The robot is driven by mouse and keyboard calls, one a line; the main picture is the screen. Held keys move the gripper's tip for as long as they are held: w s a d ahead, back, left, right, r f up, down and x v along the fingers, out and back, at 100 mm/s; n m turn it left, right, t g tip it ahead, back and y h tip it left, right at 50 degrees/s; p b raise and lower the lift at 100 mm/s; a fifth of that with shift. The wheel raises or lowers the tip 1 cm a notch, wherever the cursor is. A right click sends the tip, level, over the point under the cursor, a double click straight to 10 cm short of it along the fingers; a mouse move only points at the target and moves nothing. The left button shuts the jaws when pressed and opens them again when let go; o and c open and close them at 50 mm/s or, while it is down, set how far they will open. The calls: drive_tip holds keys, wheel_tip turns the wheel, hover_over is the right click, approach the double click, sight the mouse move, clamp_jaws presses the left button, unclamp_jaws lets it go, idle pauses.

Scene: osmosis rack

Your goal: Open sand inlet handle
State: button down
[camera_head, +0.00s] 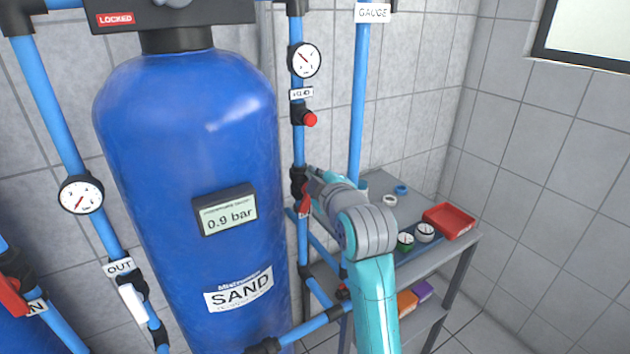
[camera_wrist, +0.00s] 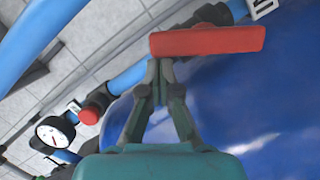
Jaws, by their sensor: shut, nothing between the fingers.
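The sand tank (camera_head: 190,130) is a large blue cylinder with a SAND label. A vertical blue pipe (camera_head: 299,145) runs along its right side. A red valve handle (camera_head: 305,197) sits on that pipe, partly hidden by my gripper (camera_head: 313,173). In the wrist view the red handle (camera_wrist: 210,41) is a flat bar lying across the upper middle, at a slant to the pipe. My gripper (camera_wrist: 160,70) is shut and empty, its fingertips at the handle's left end. I cannot tell whether they touch it.
Above the handle, the pipe carries a red knob (camera_head: 310,120) and a round gauge (camera_head: 305,60). A grey shelf (camera_head: 455,240) with a red tray (camera_head: 449,221) and small round items stands at the right. Another blue pipe (camera_head: 359,110) rises behind my arm.

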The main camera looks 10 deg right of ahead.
drive_tip(key=d+f+m+y, duration=0.1)
drive_tip(key=m, duration=0.2)
drive_tip(key=w+d+m+g, duration=0.1)
drive_tip(key=d+m, duration=0.1)
drive_tip(key=d+f+m+g+y, duration=0.1)
drive_tip(key=m, duration=0.2)
drive_tip(key=shift+w+d+f+m+y, duration=0.3)
drive_tip(key=shift+d, duration=0.05)
drive_tip(key=shift+d+f, duration=0.1)
idle(0.7)
